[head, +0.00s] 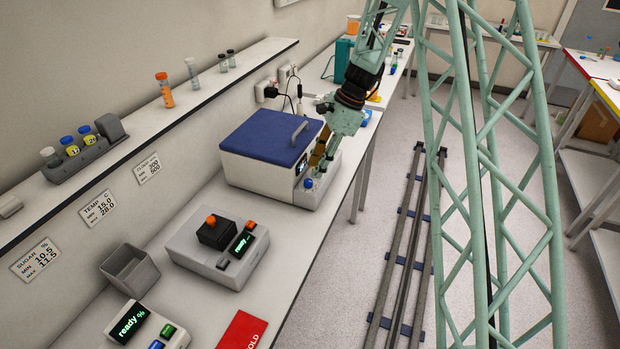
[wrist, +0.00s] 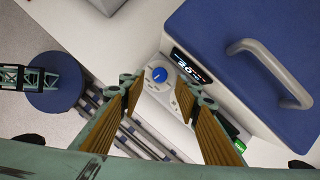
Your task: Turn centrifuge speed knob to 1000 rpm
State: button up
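The centrifuge (head: 258,170) is a white box with a blue lid (head: 270,138) and a grey handle; the lid is down. It also shows in the wrist view, with its blue lid (wrist: 250,55) at the upper right. The blue speed knob (wrist: 159,74) sits on a light round dial on the front panel. The knob also shows in the head view (head: 308,183). A small lit display (wrist: 187,66) is beside it; its digits are not clearly legible. My gripper (wrist: 160,87) is open, its two tan-padded fingers on either side of the knob, apart from it. It also shows in the head view (head: 317,158).
On the bench, a grey device with a black block (head: 216,232), a grey bin (head: 130,270) and a red folder (head: 243,330) stand nearer. A wall shelf (head: 150,130) holds vials. Floor rails (head: 405,250) run beside the bench.

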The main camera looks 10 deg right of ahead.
aim_at(308, 180)
jog(key=shift+x, duration=2.8)
jog(key=c, duration=0.8)
jog(key=shift+a, duration=0.1)
jog(key=n+g, duration=0.1)
jog(key=n, duration=0.3)
jog(key=shift+w+n+g+p, duration=0.15)
jog(key=shift+n+g+p, duration=0.15)
jog(key=shift+g+p, duration=0.1)
